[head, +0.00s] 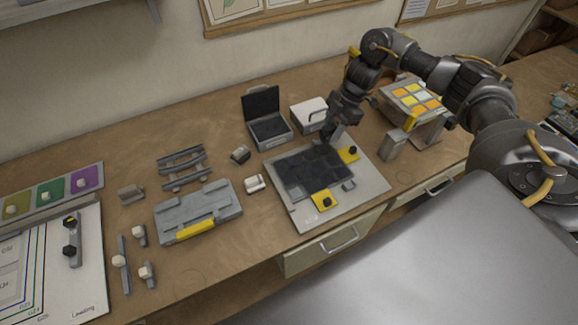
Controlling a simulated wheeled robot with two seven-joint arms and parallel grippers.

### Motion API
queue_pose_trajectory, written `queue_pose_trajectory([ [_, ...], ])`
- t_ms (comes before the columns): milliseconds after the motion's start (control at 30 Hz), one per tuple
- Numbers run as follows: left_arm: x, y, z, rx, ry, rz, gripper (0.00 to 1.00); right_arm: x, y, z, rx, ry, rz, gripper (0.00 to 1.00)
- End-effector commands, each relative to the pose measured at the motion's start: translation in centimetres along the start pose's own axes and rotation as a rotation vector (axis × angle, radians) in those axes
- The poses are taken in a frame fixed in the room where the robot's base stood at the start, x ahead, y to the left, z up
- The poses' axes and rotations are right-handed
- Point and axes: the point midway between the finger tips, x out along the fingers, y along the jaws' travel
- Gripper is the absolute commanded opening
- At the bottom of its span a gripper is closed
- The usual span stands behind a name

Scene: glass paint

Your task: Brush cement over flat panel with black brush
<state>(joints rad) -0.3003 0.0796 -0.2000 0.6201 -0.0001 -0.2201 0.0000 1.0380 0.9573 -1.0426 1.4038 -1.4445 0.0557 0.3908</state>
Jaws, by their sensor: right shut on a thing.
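The dark flat panel (310,176) lies on a pale grey board (367,187), held by yellow corner blocks (325,201) at its near and right sides. Faint lines divide its dark surface; I cannot tell how much cement is on it. My right gripper (332,129) points down at the panel's far edge. It is shut on a small dark thing that looks like the black brush (328,139), mostly hidden by the fingers. I cannot tell whether the bristles touch the panel. My left gripper is not in view.
Behind the panel stand an open black-lidded case (268,128) and a white box (309,115). A stand with orange and yellow tiles (411,99) is at right. A grey case with a yellow handle (198,212) and small tools lie left.

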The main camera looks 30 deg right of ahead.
Motion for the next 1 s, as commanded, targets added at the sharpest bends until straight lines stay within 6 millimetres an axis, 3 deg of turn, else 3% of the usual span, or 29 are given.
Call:
queue_pose_trajectory([
  [267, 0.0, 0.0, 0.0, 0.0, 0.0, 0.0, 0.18, -0.1, 0.1, 0.0, -0.001, 0.0, 0.002, 0.19],
  [367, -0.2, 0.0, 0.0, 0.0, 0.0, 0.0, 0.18, 0.1, 0.1, -0.9, -0.022, 0.002, -0.006, 0.19],
  [567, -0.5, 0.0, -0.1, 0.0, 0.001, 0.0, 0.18, 2.7, -1.5, -6.6, -0.178, -0.008, -0.043, 0.19],
  [800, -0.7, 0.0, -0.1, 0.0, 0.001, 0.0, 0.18, 6.1, -5.8, -14.2, -0.196, -0.011, -0.043, 0.19],
  [900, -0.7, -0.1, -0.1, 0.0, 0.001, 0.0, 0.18, 6.8, -7.3, -16.0, -0.145, -0.002, -0.032, 0.19],
  [1000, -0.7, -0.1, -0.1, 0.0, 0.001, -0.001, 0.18, 6.9, -7.5, -16.6, -0.077, 0.004, -0.012, 0.19],
])
